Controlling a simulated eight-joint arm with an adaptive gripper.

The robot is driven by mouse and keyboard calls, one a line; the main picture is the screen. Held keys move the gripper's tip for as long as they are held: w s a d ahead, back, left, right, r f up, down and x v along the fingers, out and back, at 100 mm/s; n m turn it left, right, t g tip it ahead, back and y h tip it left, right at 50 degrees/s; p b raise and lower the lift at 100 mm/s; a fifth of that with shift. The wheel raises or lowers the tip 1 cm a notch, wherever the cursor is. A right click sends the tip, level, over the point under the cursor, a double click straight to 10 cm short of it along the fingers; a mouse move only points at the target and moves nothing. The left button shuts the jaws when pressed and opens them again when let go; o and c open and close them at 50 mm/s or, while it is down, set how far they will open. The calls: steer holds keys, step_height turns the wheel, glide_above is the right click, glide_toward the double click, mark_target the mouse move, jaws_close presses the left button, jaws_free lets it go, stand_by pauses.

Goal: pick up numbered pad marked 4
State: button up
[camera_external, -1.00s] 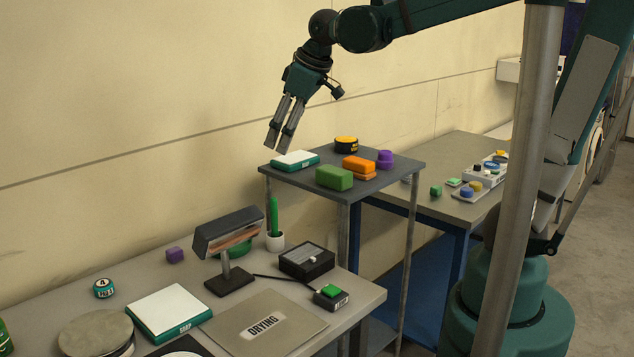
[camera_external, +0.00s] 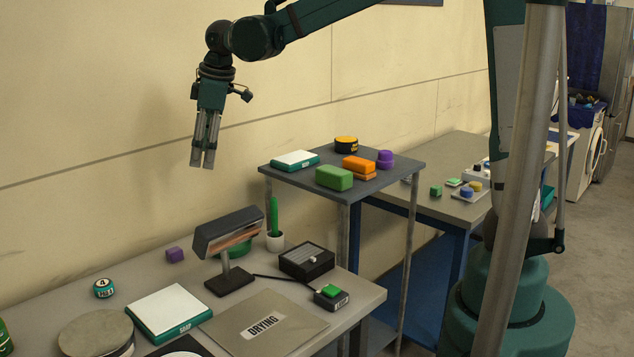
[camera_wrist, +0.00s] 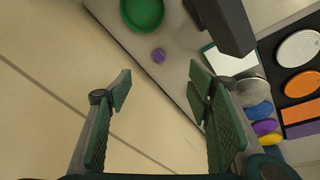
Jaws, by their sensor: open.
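The numbered pad marked 4 (camera_external: 103,288) is a small round teal piece with a white 4 on a black top. It sits at the back left of the near grey table (camera_external: 362,294), in the external view. I cannot make it out in the wrist view. My gripper (camera_external: 202,166) hangs well above this table, fingers pointing down, to the right of the pad. In the wrist view my gripper (camera_wrist: 160,88) is open, with nothing between its fingers.
A purple block (camera_external: 174,255) sits right of the pad, and a dark lamp-like stand (camera_external: 229,232) rises beyond it. A white-topped pad (camera_external: 170,311) and a round grey lid (camera_external: 94,334) lie in front. The wall (camera_external: 80,120) runs close behind.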

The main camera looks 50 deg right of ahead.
steer(key=w+a+f+n+g, duration=0.1)
steer(key=w+a+f, duration=0.2)
steer(key=a, duration=0.2)
steer(key=w+a+f+n, duration=0.2)
steer(key=a+f, duration=0.2)
steer(key=a, duration=0.2)
steer(key=w+a+f+n+g, duration=0.1)
steer(key=w+a+f, duration=0.2)
steer(key=a, duration=0.2)
steer(key=n+h, duration=0.1)
steer(key=n, duration=0.3)
glide_above(102, 283)
steer(key=shift+g, duration=0.4)
steer(key=f, duration=1.3)
steer(key=shift+d, duration=0.25)
steer(key=shift+a+f, duration=0.3)
steer(key=shift+f, duration=0.05)
steer(key=shift+f, duration=1.3)
steer(key=shift+f+p, duration=0.3)
steer(key=shift+f, duration=2.3)
steer(key=c, duration=0.9)
